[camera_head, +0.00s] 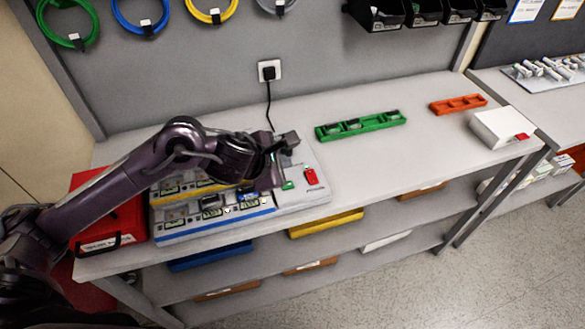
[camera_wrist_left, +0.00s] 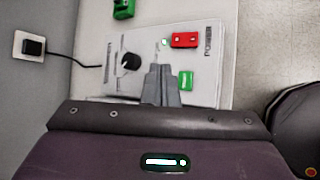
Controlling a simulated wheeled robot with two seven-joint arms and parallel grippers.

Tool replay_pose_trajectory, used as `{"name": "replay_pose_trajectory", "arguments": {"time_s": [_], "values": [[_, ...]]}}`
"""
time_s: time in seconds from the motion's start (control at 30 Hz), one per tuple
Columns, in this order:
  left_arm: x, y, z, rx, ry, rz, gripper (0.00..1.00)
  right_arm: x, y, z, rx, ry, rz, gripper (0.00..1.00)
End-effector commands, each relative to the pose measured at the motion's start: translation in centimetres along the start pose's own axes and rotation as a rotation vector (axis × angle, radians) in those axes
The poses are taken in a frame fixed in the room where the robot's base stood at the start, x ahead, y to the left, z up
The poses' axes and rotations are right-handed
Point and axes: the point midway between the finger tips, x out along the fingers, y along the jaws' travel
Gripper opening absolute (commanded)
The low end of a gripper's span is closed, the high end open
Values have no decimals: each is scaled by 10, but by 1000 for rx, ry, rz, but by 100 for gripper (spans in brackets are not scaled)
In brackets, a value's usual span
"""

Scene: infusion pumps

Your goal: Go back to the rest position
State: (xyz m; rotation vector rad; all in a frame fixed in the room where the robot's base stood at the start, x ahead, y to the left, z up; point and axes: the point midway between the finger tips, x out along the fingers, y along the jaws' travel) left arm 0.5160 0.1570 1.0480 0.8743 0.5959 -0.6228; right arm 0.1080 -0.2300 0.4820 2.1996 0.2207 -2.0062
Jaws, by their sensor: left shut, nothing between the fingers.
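My left gripper (camera_head: 279,162) reaches in from the left over the infusion pump unit (camera_head: 303,195) on the bench. It is shut and empty. In the left wrist view the closed fingers (camera_wrist_left: 160,84) point at the unit's light panel (camera_wrist_left: 205,61). That panel carries a black knob (camera_wrist_left: 131,61), a red switch (camera_wrist_left: 186,40) and a green button (camera_wrist_left: 186,79). The red switch also shows in the head view (camera_head: 311,177), just right of the gripper. My forearm hides part of the unit. My right gripper is not in view.
A red case (camera_head: 107,222) stands left of the unit. A green tray (camera_head: 360,126), an orange tray (camera_head: 458,104) and a white box (camera_head: 502,128) lie to the right. A black cord runs to a wall socket (camera_head: 269,71). The bench front right of the unit is clear.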

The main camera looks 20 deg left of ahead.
Motion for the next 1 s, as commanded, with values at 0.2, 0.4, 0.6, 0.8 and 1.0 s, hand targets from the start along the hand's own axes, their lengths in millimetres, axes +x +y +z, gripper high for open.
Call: {"name": "replay_pose_trajectory", "arguments": {"time_s": [0.2, 0.4, 0.6, 0.8, 1.0], "values": [[0, -1, 1, -9, -2, 0, 0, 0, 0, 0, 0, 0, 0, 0], [2, -24, 19, -380, -49, 9, 0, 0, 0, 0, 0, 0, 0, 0], [-6, -54, 31, -1313, -81, 35, 0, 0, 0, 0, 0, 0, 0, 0], [-24, -79, -4, -2344, -7, 152, 0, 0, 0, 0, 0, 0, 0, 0], [-44, -108, -53, -3108, 90, 412, 0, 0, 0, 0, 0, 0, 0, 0]]}}
